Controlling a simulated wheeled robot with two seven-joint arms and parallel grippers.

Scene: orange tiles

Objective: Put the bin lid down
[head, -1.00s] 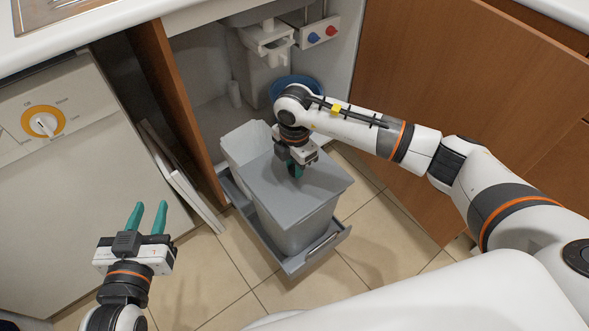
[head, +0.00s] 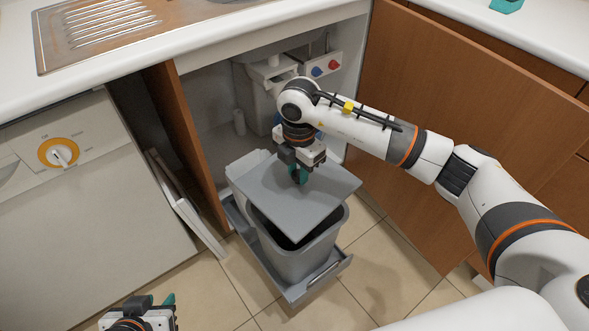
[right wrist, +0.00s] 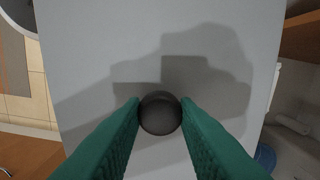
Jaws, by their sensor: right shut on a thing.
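The flat grey bin lid (head: 315,205) is above the grey bin (head: 310,252), with a gap at the front where the dark inside shows. My right gripper (head: 299,176) is shut on the dark round knob (right wrist: 160,113) in the middle of the lid. In the right wrist view the lid (right wrist: 90,50) fills most of the picture, and both teal fingers touch the knob. My left gripper (head: 155,302) is at the bottom left edge, away from the bin and mostly cut off; its opening cannot be made out.
The bin stands in a grey pull-out frame (head: 318,283) before the open sink cupboard. A paler bin (head: 240,170) is behind it, partly hidden by the lid. The wooden door (head: 430,90) is open at the right. A white appliance (head: 90,200) stands left. Tiled floor (head: 375,270) is free.

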